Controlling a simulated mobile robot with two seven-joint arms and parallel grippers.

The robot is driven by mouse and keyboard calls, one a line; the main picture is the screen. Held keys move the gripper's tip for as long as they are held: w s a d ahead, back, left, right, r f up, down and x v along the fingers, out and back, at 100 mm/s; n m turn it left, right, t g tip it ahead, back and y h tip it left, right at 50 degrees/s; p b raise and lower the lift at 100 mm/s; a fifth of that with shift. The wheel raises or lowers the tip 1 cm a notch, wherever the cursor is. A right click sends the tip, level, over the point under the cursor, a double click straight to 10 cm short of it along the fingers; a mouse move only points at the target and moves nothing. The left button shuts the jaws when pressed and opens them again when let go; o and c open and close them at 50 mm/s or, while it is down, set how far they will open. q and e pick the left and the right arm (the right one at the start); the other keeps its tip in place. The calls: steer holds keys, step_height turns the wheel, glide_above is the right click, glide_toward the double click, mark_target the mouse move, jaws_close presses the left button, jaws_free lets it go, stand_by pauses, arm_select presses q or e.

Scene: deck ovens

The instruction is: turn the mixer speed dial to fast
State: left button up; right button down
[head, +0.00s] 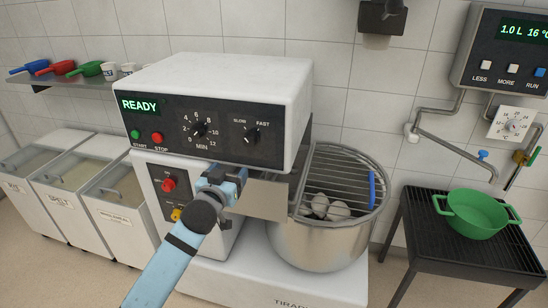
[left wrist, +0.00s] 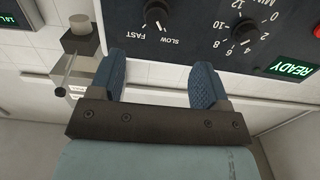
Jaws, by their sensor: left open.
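The mixer speed dial (head: 251,136) is a black knob on the right of the mixer's dark front panel, with SLOW at its upper left and FAST at its upper right. It also shows upside down at the top of the left wrist view (left wrist: 157,17), where its white mark seems to point toward SLOW. My left gripper (head: 228,178) is below the panel, under the dial and apart from it. Its two blue fingers stand open and empty in the left wrist view (left wrist: 158,78). My right gripper is not in view.
The minute timer knob (head: 199,130) sits left of the speed dial, with green START and red STOP buttons (head: 157,138) beyond it. A red switch (head: 169,184) is on the lower body. The steel bowl with its wire guard (head: 322,245) stands right of my arm.

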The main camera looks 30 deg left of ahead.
mark_target(248, 143)
arm_select(q)
steer(key=x, duration=0.4)
steer(key=p+x, duration=0.1)
steer(key=x, duration=0.4)
steer(key=r+x, duration=0.1)
steer(key=x, duration=0.4)
steer(key=shift+w+d+p, duration=0.15)
steer(key=shift+p, duration=0.15)
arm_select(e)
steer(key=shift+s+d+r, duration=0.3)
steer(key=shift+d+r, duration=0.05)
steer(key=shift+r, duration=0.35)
arm_select(q)
steer(key=c, duration=0.9)
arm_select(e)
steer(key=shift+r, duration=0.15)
